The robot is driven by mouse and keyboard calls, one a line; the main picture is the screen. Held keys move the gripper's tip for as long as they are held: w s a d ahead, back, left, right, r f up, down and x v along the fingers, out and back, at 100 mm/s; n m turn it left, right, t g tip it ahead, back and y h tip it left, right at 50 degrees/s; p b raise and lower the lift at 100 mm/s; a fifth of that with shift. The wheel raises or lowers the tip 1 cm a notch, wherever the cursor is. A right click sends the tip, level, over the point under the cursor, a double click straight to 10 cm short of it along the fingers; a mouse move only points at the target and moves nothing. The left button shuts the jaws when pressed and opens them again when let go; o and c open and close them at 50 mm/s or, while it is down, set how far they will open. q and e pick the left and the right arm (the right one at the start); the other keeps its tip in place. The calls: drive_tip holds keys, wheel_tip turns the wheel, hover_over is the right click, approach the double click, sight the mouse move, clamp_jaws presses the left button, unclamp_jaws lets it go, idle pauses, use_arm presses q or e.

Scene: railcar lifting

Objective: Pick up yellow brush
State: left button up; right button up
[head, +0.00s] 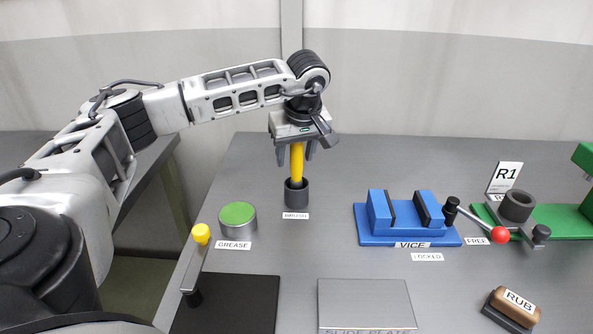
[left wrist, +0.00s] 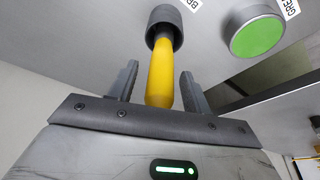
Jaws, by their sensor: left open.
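The yellow brush (head: 297,162) stands upright in a dark grey cup (head: 296,193) on the grey table in the head view. Its lower end is hidden inside the cup. My left gripper (head: 296,150) is above the cup, pointing down, with its fingers on either side of the brush's handle. In the left wrist view the yellow handle (left wrist: 161,75) lies between the two open fingers (left wrist: 158,85), with a gap visible on each side. My right gripper is not in view.
The green-topped grease tin (head: 238,217) stands left of the cup. A RUB block (head: 514,305) lies front right.

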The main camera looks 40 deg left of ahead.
use_arm(q)
drive_tip(key=shift+f, duration=0.1)
drive_tip(key=shift+c, duration=0.3)
clamp_jaws()
